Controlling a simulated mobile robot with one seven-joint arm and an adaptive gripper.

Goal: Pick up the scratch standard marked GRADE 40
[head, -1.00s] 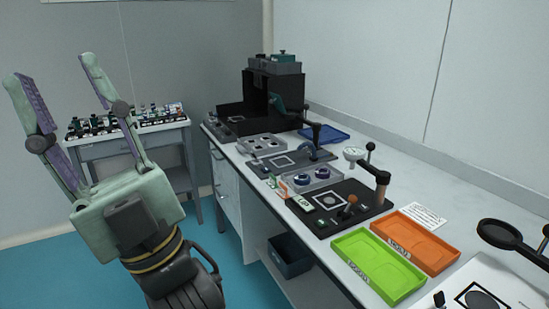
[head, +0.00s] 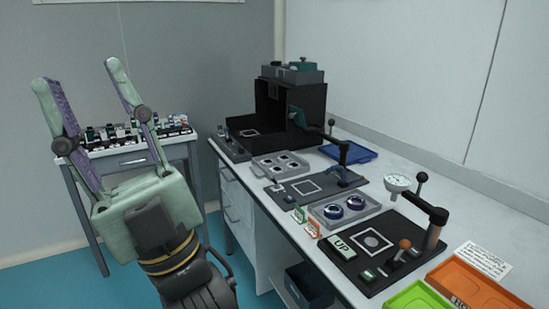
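No marking reading GRADE 40 can be made out in the head view, so I cannot tell which item is that scratch standard. Several small dark, white and green pieces (head: 112,131) stand in rows on a side table (head: 133,163) at the left, too small to read. My gripper (head: 80,82) is open and empty, its two fingers wide apart and pointing up. In the picture it overlaps the side table, and one finger hides part of the row of pieces.
The long bench (head: 400,207) carries a black booth (head: 297,108), a grey tray with holes (head: 280,165), a tray with two dark rings (head: 343,208), a dial-gauge stand (head: 398,184), an orange tray (head: 475,293) and a green tray (head: 417,297). Blue floor lies between bench and side table.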

